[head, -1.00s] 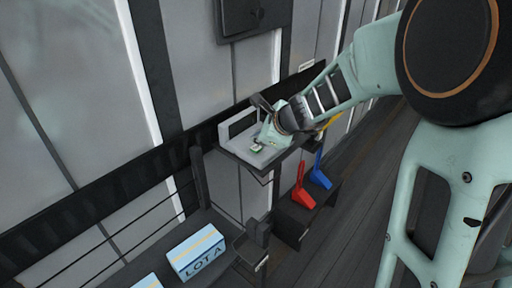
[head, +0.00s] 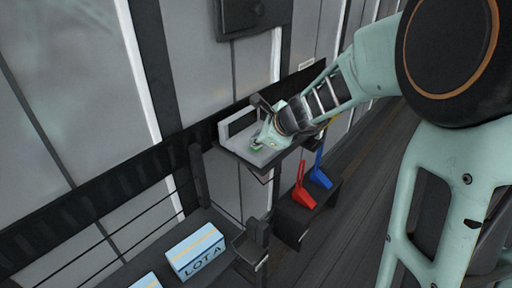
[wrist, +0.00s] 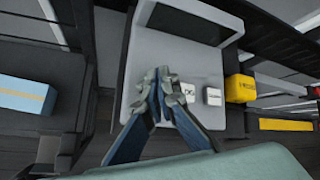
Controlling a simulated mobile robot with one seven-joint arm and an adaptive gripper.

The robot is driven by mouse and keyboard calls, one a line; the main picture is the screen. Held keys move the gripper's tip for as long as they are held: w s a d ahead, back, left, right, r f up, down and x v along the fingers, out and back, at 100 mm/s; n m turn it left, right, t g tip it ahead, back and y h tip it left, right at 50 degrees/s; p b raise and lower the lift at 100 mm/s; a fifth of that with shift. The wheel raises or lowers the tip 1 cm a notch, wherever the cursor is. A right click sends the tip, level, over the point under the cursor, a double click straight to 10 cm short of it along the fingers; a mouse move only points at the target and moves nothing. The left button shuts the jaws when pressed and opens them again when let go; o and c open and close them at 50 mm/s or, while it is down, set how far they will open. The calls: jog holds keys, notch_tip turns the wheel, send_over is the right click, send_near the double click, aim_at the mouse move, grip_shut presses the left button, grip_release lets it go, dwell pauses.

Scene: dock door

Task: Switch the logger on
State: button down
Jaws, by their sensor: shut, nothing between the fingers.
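The logger (head: 237,125) looks like a light grey unit with an upright back holding a dark screen, on a small dark wall shelf. In the wrist view its grey base (wrist: 140,55) lies below the dark screen (wrist: 190,22). Two small white square keys, a left one (wrist: 189,90) and a right one (wrist: 213,96), sit on the base. My gripper (wrist: 162,78) is shut and empty over the base, just left of the left key. Its fingers partly cover that key's left side; I cannot tell whether they touch it. In the head view my gripper (head: 256,145) hides the keys.
A yellow block (wrist: 240,88) stands beside the logger's right edge. Red (head: 302,190) and blue (head: 319,172) handled items stand on a dark lower box. A blue-white LOT A box (head: 196,251) lies on the left bench. A dark wall box (head: 252,17) hangs above.

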aim_at(257, 147)
jog(key=shift+f+b, duration=0.55)
dwell(0.7)
dwell(0.3)
jog(key=shift+r+p, duration=0.9)
jog(key=shift+r, duration=0.05)
jog(key=shift+r, duration=0.1)
notch_tip(257, 147, up, 5)
jog(key=p, duration=0.4)
jog(key=shift+p, duration=0.4)
